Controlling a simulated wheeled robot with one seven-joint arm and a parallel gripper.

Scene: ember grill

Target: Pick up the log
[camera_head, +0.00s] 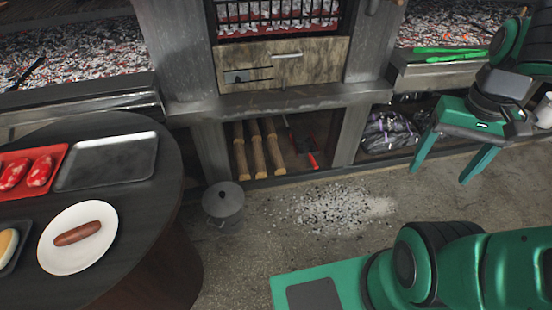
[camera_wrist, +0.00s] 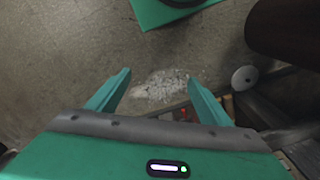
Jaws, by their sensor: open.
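Three light-brown logs stand side by side in the open cubby under the grill in the head view: a left log (camera_head: 241,155), a middle log (camera_head: 257,150) and a right log (camera_head: 274,152). My gripper (camera_head: 440,174) is open and empty at the right in the head view, clearly apart from the logs and to their right.
A red-handled tool (camera_head: 313,160) leans right of the logs. A lidded grey pot (camera_head: 223,202) stands on the floor before the cubby, left of scattered ash (camera_head: 338,208). A round dark table (camera_head: 150,215) fills the left. Bagged items (camera_head: 390,133) fill the right cubby.

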